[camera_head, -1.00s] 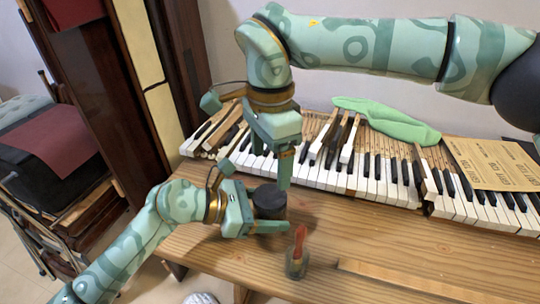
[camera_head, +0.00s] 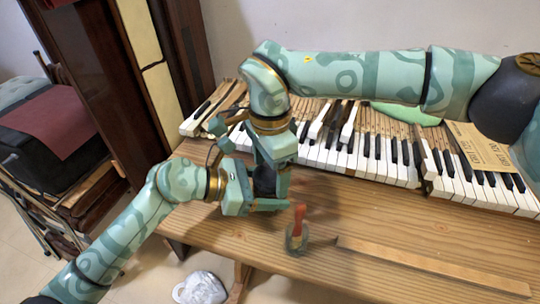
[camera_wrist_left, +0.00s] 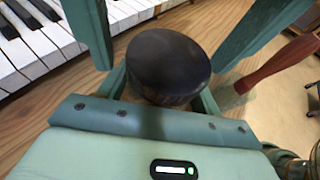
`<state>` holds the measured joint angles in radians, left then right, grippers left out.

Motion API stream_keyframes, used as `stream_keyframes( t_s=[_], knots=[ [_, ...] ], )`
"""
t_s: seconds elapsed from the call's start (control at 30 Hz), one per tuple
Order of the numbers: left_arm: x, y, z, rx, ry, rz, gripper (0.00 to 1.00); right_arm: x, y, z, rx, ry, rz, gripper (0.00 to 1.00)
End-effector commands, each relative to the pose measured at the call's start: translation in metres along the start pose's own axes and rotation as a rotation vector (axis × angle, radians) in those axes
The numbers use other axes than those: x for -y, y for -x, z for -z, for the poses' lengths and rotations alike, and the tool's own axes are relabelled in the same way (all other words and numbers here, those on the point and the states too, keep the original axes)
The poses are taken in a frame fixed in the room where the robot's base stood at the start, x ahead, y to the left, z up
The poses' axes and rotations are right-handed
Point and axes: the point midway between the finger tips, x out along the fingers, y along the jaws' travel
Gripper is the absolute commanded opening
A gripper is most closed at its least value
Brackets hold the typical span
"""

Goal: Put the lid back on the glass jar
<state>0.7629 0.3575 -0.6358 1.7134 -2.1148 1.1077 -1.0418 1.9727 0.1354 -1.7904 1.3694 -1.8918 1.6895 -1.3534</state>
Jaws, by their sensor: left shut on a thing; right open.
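A dark round lid (camera_wrist_left: 168,58) sits at the top of the held jar in the left wrist view; only a narrow brownish band of the jar (camera_wrist_left: 165,99) shows below it. I cannot tell whether the lid is fully seated. My left gripper (camera_head: 265,203) is shut on the jar from the left, just above the bench. My right gripper (camera_head: 272,182) points down from above at the lid. It is open, with a finger on either side of the lid in the left wrist view. In the head view, the fingers hide most of the jar and lid.
A small glass pot with a red-handled brush (camera_head: 299,214) stands close to the right on the wooden bench (camera_head: 375,220). Piano keys (camera_head: 370,165) run behind, with a green cloth (camera_head: 405,114) and a paper sheet (camera_head: 480,155). A wood strip (camera_head: 430,268) lies right.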

Motion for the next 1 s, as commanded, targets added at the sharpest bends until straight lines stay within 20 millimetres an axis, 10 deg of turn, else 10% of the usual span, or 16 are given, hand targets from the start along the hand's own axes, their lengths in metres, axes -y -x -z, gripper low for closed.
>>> stream_keyframes(
  t_s=[0.27,0.43,0.57,1.0],
  knots=[
    [-0.0001,0.0002,-0.0008,0.001,-0.001,0.000,0.01,-0.0001,-0.0012,0.0001,0.000,0.000,0.000,0.79],
    [-0.0001,0.0002,-0.0008,0.001,-0.001,0.000,0.01,-0.0001,-0.0010,0.0001,0.000,-0.001,0.000,0.34],
    [-0.0001,0.0002,-0.0009,0.001,-0.001,0.000,0.01,0.0000,-0.0009,0.0002,0.000,-0.017,0.000,0.33],
    [0.0001,0.0001,-0.0009,0.001,-0.001,0.000,0.01,0.0001,-0.0013,-0.0005,0.000,-0.807,0.000,0.33]
  ],
)
